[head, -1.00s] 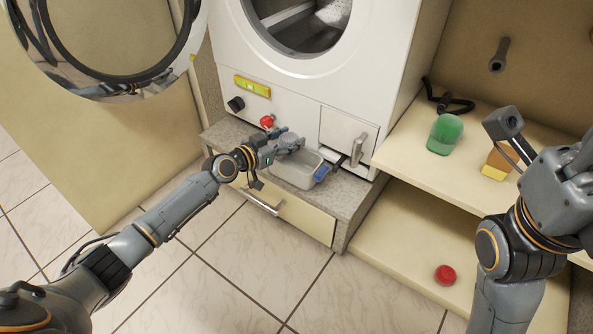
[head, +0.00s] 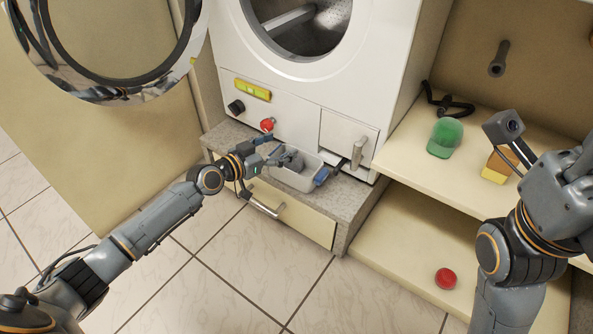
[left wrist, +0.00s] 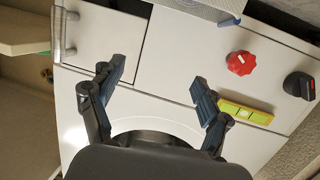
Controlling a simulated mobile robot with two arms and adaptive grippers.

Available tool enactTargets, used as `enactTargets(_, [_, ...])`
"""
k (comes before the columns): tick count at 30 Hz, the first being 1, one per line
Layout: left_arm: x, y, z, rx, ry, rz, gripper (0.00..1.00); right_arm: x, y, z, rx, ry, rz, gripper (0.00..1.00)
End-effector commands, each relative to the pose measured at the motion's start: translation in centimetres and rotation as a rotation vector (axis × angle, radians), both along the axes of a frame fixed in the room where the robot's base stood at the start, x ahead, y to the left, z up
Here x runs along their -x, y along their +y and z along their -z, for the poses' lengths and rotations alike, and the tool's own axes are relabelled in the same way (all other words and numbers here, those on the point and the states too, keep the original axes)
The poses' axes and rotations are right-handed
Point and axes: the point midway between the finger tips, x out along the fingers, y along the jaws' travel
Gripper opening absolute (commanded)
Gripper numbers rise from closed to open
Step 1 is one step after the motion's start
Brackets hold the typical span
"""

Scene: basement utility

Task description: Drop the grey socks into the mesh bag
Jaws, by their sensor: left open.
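The mesh bag (head: 307,178) is a pale, open-topped, box-shaped holder with a blue piece at its right end, on the stone ledge under the washer. A grey bundle, which looks like the grey socks (head: 293,160), shows at the bag's left part, inside its rim; the fingers partly cover it. My left gripper (head: 275,148) is open just left of and above the bag. In the left wrist view its fingers (left wrist: 157,75) are spread with nothing between them. A strip of the mesh bag (left wrist: 205,8) shows at that view's top edge. My right gripper's fingers are out of view.
The washer front carries a red knob (head: 267,125), a black knob (head: 236,106), a yellow level (head: 252,90) and a handled flap (head: 348,135). A drawer handle (head: 267,204) juts out below the ledge. Shelves at right hold a green cap (head: 444,138) and a red round object (head: 446,278).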

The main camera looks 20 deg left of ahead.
Motion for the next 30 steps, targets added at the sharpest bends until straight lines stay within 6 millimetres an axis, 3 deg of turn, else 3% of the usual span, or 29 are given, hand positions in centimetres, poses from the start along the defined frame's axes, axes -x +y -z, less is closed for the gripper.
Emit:
enactTargets(6, [4.3, 2.4, -0.8, -0.005, 0.002, 0.001, 0.77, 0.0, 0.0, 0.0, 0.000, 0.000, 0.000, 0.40])
enactTargets(12, [6.4, 3.6, -1.4, -0.004, 0.001, 0.000, 0.77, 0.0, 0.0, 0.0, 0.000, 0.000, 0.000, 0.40])
enactTargets(30, [7.1, 3.3, -2.1, 0.009, -0.014, 0.001, 0.77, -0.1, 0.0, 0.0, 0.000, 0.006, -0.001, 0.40])
